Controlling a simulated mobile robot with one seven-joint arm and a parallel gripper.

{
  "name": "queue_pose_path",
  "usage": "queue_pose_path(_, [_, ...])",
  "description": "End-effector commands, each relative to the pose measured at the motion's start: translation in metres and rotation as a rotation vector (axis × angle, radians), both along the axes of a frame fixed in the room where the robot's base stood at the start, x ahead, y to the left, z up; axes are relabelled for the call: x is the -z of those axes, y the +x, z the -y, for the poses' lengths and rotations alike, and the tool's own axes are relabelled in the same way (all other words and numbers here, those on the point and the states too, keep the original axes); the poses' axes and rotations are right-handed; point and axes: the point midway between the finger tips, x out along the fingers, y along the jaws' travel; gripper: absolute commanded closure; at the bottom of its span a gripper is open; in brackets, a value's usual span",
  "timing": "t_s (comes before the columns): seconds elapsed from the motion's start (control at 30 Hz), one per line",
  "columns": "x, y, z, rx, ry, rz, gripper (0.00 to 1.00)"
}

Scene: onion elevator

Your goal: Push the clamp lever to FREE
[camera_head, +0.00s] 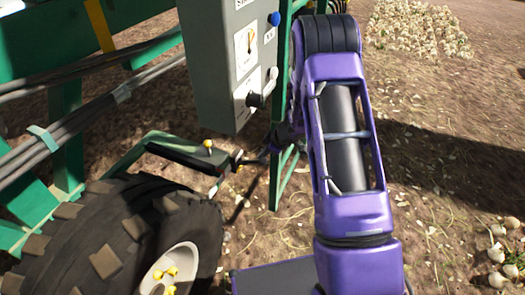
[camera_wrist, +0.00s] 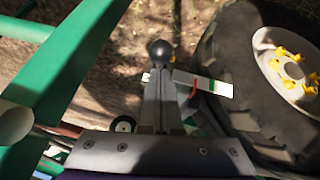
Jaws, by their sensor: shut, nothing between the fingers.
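The clamp lever seems to be the one with the dark ball knob (camera_wrist: 160,50) in the wrist view, just past my fingertips; I cannot tell whether they touch it. A white plate (camera_wrist: 217,88) with a green and a red mark lies behind and to the right of my fingers; no lettering on it is readable. My gripper (camera_wrist: 160,78) is shut and empty, its fingers together in the middle of the wrist view. In the head view my gripper (camera_head: 242,160) is small and partly in shadow, beside a green bracket (camera_head: 160,140) with a yellow knob (camera_head: 208,144).
A grey control box (camera_head: 222,80) with a blue button (camera_head: 274,19) and a black-knobbed switch (camera_head: 256,99) hangs above the gripper. A large tyre (camera_head: 90,240) stands at lower left, also at right in the wrist view (camera_wrist: 225,50). Green frame beams (camera_wrist: 95,50) lie left.

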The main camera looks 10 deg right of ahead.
Motion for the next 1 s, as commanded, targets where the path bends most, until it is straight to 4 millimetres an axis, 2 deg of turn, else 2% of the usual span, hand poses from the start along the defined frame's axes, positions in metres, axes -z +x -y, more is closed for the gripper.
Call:
queue_pose_path(0.67, [0.008, -0.003, 0.005, 0.001, 0.000, -0.001, 1.00])
queue_pose_path(1.0, [0.036, -0.014, 0.020, 0.003, -0.001, -0.003, 1.00])
